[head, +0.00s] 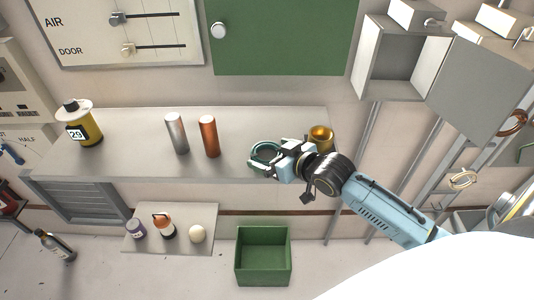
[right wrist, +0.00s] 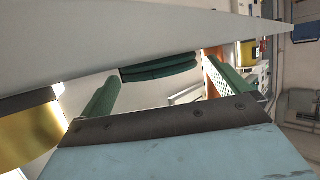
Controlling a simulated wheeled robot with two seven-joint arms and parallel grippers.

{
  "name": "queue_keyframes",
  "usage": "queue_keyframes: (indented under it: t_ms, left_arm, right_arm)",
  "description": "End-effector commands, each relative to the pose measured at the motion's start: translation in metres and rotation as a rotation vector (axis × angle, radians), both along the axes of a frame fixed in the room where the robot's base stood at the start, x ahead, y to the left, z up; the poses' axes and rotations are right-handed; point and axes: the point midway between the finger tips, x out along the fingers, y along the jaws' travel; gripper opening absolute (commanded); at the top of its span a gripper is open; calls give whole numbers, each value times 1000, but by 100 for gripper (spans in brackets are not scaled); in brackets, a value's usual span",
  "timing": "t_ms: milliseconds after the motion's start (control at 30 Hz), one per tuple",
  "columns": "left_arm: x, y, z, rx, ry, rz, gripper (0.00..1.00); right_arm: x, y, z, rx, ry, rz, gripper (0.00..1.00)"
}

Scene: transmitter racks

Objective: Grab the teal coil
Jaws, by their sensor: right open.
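The teal coil (head: 262,149) lies on the long grey shelf (head: 120,140), near its front edge and right of an orange cylinder. In the right wrist view the coil (right wrist: 160,68) shows as dark green strands ahead, between and beyond the two fingers. My right gripper (head: 270,160) comes in from the right at the coil, with its jaws open. In the right wrist view the gripper (right wrist: 166,92) has its fingers apart, one on each side. I cannot tell whether a finger touches the coil. Part of the coil is hidden by the gripper. My left gripper is not in view.
A gold container (head: 321,136) stands close beside my right gripper. A silver cylinder (head: 177,134), an orange cylinder (head: 209,137) and a yellow canister (head: 84,124) stand along the shelf. A green bin (head: 263,276) and a small low table (head: 180,240) are below. Metal rack posts rise at right.

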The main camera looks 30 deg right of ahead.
Motion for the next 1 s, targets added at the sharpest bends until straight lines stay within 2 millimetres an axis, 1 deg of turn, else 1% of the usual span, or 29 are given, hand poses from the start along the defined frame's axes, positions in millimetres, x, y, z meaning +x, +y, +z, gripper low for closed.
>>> queue_keyframes:
  t_ms: [33, 100, 333, 367, 700, 733, 933, 1000]
  left_arm:
    - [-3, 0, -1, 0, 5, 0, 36]
    - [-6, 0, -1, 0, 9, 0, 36]
    - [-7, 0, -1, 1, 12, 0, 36]
    - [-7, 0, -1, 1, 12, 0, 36]
    - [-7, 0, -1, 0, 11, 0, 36]
    - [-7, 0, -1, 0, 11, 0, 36]
    - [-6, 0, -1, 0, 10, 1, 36]
    - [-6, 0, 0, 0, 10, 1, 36]
  right_arm:
    - [5, 1, -2, 1, -1, 0, 100]
    - [8, 2, -3, 1, 0, 0, 100]
    - [9, 2, -4, 0, 1, 0, 100]
    - [9, 2, -4, 0, 1, 0, 99]
    - [9, 2, -4, 0, 1, 0, 54]
    - [9, 2, -4, 0, -1, 0, 52]
    - [9, 2, -3, -1, -1, 0, 52]
    - [9, 2, 1, -1, -2, 0, 52]
